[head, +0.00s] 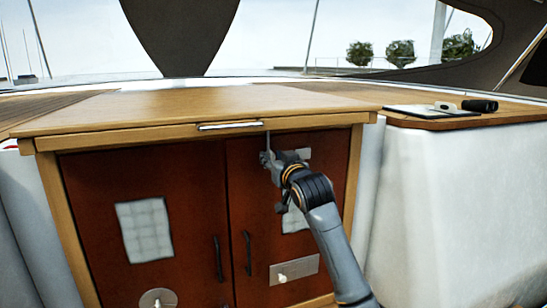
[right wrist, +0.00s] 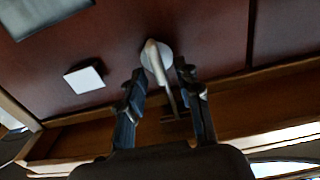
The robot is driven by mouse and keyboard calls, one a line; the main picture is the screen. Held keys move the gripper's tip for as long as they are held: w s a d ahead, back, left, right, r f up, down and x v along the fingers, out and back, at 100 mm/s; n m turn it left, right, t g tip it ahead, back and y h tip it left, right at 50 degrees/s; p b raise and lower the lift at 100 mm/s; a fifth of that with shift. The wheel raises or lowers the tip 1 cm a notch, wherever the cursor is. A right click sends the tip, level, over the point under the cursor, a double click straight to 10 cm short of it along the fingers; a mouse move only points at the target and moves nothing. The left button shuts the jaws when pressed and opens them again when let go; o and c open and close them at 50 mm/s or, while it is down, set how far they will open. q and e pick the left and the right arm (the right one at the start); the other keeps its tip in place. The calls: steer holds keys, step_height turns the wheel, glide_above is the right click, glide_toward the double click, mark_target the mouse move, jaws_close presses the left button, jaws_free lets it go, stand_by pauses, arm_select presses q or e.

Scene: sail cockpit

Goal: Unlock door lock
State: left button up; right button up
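The cabinet has two red-brown doors, a left door (head: 85,190) and a right door (head: 245,185), both closed. A door lock with a round metal base and a lever (right wrist: 153,55) is on the door face in the right wrist view. In the head view a small metal piece (head: 267,148) shows at the top of the right door, partly hidden by my gripper. My right gripper (head: 273,162) is at the top of that door. In the right wrist view its fingers (right wrist: 160,78) are apart, on either side of the lever. Contact cannot be told. My left gripper is out of view.
Dark handles (head: 248,253) flank the door gap. A metal plate with a knob (head: 294,268) and a round fitting (head: 158,298) sit lower. The wooden top (head: 190,105) overhangs the doors. A tablet-like item and black cylinder (head: 479,105) lie on the right ledge.

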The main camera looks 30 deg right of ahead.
jaws_close()
steer(key=shift+m, duration=0.3)
steer(key=shift+s+d+f+m+p, duration=0.1)
steer(key=shift+d+f+m+p, duration=0.1)
steer(key=shift+m+p, duration=2.3)
steer(key=shift+d+f+m+p, duration=0.2)
steer(key=shift+m+p, duration=1.55)
steer(key=shift+m, duration=1.5)
steer(key=shift+s+d+f+m+p, duration=0.1)
steer(key=shift+d+f+m+p, duration=0.1)
steer(key=shift+m+p, duration=2.3)
steer(key=shift+m+b, duration=0.3)
steer(key=shift+m, duration=0.25)
jaws_free()
steer(key=shift+f, duration=0.1)
